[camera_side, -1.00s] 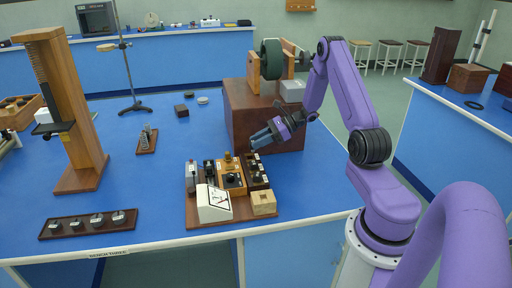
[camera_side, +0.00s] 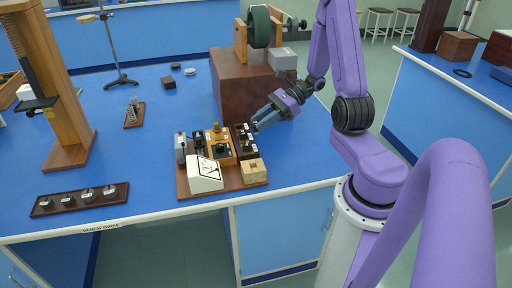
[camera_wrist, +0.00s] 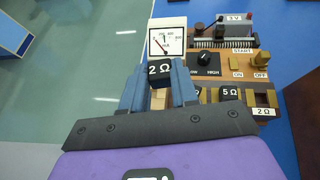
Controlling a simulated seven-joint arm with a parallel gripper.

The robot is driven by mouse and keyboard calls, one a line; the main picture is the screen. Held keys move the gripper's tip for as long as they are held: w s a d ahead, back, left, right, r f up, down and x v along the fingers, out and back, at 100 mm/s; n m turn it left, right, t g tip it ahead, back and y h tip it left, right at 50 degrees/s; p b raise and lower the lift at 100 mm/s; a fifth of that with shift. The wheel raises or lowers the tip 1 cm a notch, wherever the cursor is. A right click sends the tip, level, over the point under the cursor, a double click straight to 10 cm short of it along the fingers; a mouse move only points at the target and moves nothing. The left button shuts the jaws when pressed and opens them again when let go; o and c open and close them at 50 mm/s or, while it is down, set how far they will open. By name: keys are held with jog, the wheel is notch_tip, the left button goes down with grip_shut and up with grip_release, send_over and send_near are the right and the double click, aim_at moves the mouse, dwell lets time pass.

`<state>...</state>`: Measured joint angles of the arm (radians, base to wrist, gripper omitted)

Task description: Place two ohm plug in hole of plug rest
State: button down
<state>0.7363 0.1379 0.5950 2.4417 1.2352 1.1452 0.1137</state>
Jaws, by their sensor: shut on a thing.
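My gripper (camera_wrist: 159,80) is shut on the black two ohm plug (camera_wrist: 160,70), whose face reads "2 Ω" in the wrist view. In the side view my gripper (camera_side: 258,124) is just beyond the dark resistance box (camera_side: 243,137), and the plug cannot be made out there. The plug rest, a pale wooden block (camera_side: 254,171) with a square hole in its top, stands at the board's front right corner. The plug is apart from it. In the wrist view a bit of pale wood shows between the fingers, mostly hidden.
The board (camera_side: 196,190) also carries a white meter (camera_side: 205,174) and an orange switch box (camera_side: 220,150). A 5 Ω plug (camera_wrist: 229,92) sits near a "2 Ω" label (camera_wrist: 263,112). A large brown box (camera_side: 232,95) stands behind.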

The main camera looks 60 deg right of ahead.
jog(key=n+g+y, duration=0.1)
jog(key=n+g, duration=0.1)
send_over(259, 163)
notch_tip(259, 163, down, 3)
notch_tip(259, 163, down, 2)
jog(key=shift+f, duration=0.25)
jog(key=shift+w+f, duration=0.1)
jog(key=shift+f, duration=2.25)
jog(key=shift+f, duration=0.1)
jog(key=c, duration=0.9)
grip_release()
jog(key=shift+o, duration=0.2)
